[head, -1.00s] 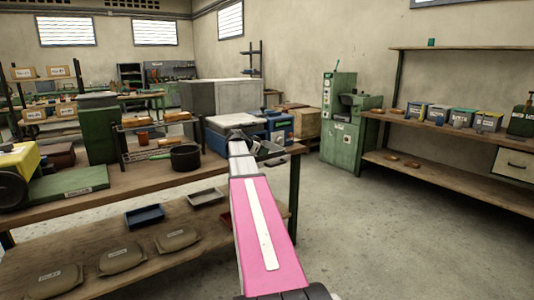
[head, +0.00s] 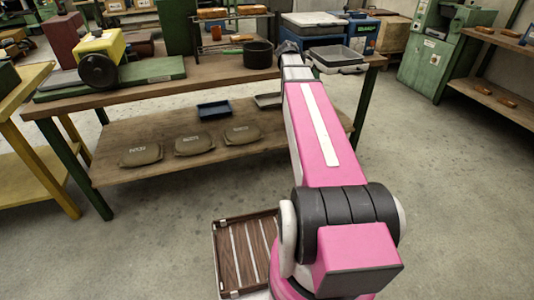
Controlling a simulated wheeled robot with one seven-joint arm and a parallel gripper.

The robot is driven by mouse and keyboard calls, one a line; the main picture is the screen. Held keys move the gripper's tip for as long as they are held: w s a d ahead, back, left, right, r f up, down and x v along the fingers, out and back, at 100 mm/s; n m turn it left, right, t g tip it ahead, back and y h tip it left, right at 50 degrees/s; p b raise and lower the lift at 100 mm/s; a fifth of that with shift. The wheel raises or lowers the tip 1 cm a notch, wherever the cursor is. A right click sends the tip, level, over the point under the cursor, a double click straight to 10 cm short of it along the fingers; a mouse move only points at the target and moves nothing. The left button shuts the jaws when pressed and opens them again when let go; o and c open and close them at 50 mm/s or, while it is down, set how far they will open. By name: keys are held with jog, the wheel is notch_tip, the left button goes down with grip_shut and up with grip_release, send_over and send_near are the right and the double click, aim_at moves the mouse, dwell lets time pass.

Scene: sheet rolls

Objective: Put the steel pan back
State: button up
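A grey rectangular pan (head: 340,54) with a dark inside, which looks like the steel pan, is at the right end of the workbench top, at the far end of my arm. My gripper (head: 318,64) is right beside the pan, at its left side. The fingers are small and mostly hidden by my wrist, so I cannot tell whether they are shut on the pan. I also cannot tell whether the pan rests on the bench (head: 190,86) or hangs just above it.
On the lower shelf (head: 120,168) are a blue pan (head: 214,110), a grey pan (head: 268,100) partly behind my arm, and several brown pouches (head: 194,145). A black pot (head: 258,54) stands left of my wrist. A yellow table (head: 22,130) is at left. The floor at right is clear.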

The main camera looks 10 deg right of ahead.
jog(key=s+a+f+n+g+y, duration=0.1)
jog(key=s+a+f+n+y, duration=0.3)
jog(key=s+a+f+n, duration=0.3)
jog(key=s+a+f+n+g+y, duration=0.1)
jog(key=s+a+f+n+y, duration=0.4)
jog(key=s+a+f, duration=0.9)
jog(key=a+f+n, duration=0.1)
jog(key=a+f, duration=0.4)
jog(key=a, duration=0.1)
jog(key=shift+f+n+y, duration=0.3)
jog(key=shift+n, duration=0.1)
